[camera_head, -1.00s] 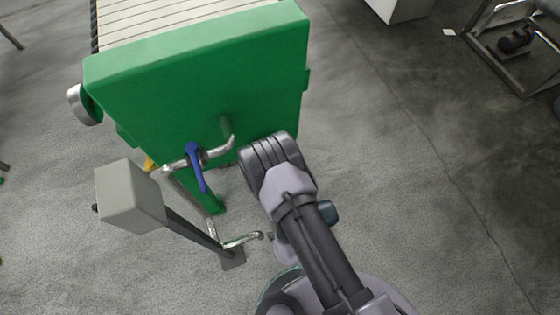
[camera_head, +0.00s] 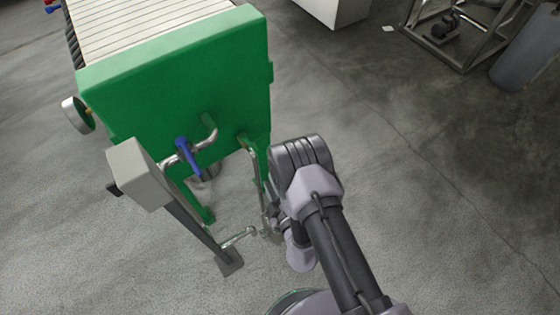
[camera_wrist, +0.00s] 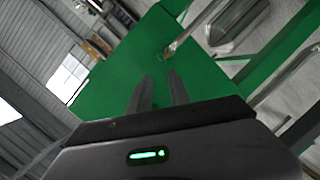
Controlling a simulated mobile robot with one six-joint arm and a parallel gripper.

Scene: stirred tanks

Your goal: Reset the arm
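My arm (camera_head: 330,235) rises from the bottom of the head view, with its dark ribbed joint (camera_head: 300,153) just right of the green machine (camera_head: 180,85). My gripper (camera_wrist: 160,74) shows in the wrist view as two dark fingers standing apart with nothing between them. The green panel (camera_wrist: 112,82) lies beyond the fingers. I cannot make out the fingers in the head view, where the arm hides them.
A blue-handled valve (camera_head: 186,155) on a metal pipe sticks out of the green machine. A grey box (camera_head: 138,174) on a slanted dark post stands in front of it. Bare concrete floor (camera_head: 420,220) is open to the right. A metal frame (camera_head: 455,35) stands at the far right.

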